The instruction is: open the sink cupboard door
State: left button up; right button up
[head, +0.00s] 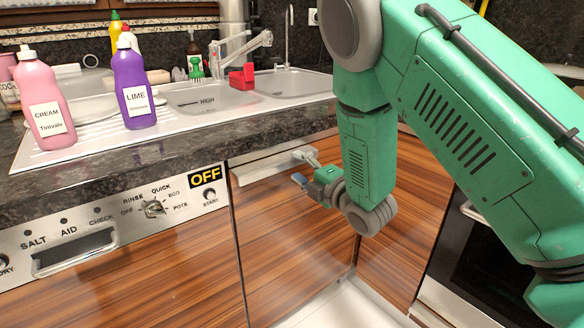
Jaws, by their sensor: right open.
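The sink cupboard door (290,240) is a wood-grain panel below the sink, right of the dishwasher, and looks closed. A pale metal handle (262,168) runs along its top edge. My right gripper (301,168) is open in front of the door's upper right part. Its fingers point left, one near the right end of the handle and one lower, with a blue-grey tip. I cannot tell whether a finger touches the handle. My right forearm hides part of the door's right side. My left gripper is not in view.
The dishwasher panel (110,225) adjoins the door on the left. An oven (480,250) stands at the right past another wood panel (405,235). A pink bottle (45,112) and a purple bottle (134,95) stand on the sink's drainboard. A red object (242,77) sits by the basins.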

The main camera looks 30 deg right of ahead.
jog(key=shift+w+a, duration=0.1)
jog(key=shift+w, duration=1.35)
jog(key=shift+s, duration=0.1)
grip_shut()
